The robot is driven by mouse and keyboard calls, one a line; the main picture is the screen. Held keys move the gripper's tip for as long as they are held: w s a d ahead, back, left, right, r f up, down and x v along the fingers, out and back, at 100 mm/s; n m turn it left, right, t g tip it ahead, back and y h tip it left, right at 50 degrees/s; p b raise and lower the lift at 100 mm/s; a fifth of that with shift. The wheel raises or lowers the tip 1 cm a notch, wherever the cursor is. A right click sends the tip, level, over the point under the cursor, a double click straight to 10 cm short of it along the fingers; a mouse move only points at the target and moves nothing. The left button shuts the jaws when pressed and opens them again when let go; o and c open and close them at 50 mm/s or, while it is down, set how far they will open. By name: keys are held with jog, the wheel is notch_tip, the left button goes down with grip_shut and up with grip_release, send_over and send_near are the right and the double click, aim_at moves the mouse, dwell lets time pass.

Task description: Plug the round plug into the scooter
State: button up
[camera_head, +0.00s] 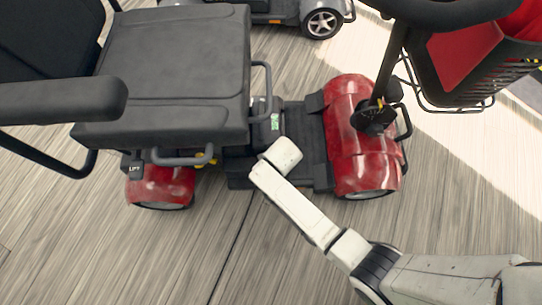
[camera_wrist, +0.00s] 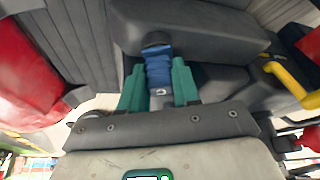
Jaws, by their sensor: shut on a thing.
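The scooter (camera_head: 170,75) has a dark grey seat, red wheel covers and a low dark deck. My gripper (camera_wrist: 158,80) has green fingers and is shut on a blue ribbed plug with a dark round end (camera_wrist: 158,65). The plug's dark end points at a dark grey part of the scooter (camera_wrist: 200,35). I cannot tell whether it touches this part or is inside a socket. No socket opening shows. In the head view my pale arm reaches to the scooter's side beside the deck, and the fingers and plug are hidden there.
A yellow lever (camera_wrist: 288,85) is at the right in the wrist view. The scooter's steering column (camera_head: 388,70) and red basket (camera_head: 465,60) rise at the upper right. Another scooter (camera_head: 290,12) stands behind. The wood-grain floor (camera_head: 110,260) in front is clear.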

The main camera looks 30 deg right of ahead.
jog(key=shift+f, duration=0.1)
jog(key=o, duration=1.1)
jog(key=p+v, duration=0.5)
jog(key=v, duration=0.5)
jog(key=shift+s+a+r+p, duration=0.1)
jog(key=shift+s+r+p, duration=0.1)
jog(key=shift+r+p, duration=0.15)
jog(key=s+d+r+g, duration=0.1)
jog(key=s+d+r, duration=0.25)
jog(key=s, duration=0.25)
jog(key=s+d+r+n+g, duration=0.1)
jog(key=s+d+r, duration=0.1)
jog(key=s+r, duration=0.4)
jog(key=s+d+r+g, duration=0.1)
jog(key=s+d+r, duration=0.25)
jog(key=s, duration=0.35)
jog(key=r+p, duration=2.5)
jog(key=p, duration=0.1)
jog(key=shift+w+a+r, duration=0.2)
jog(key=shift+a+r, duration=0.05)
jog(key=shift+r, duration=0.15)
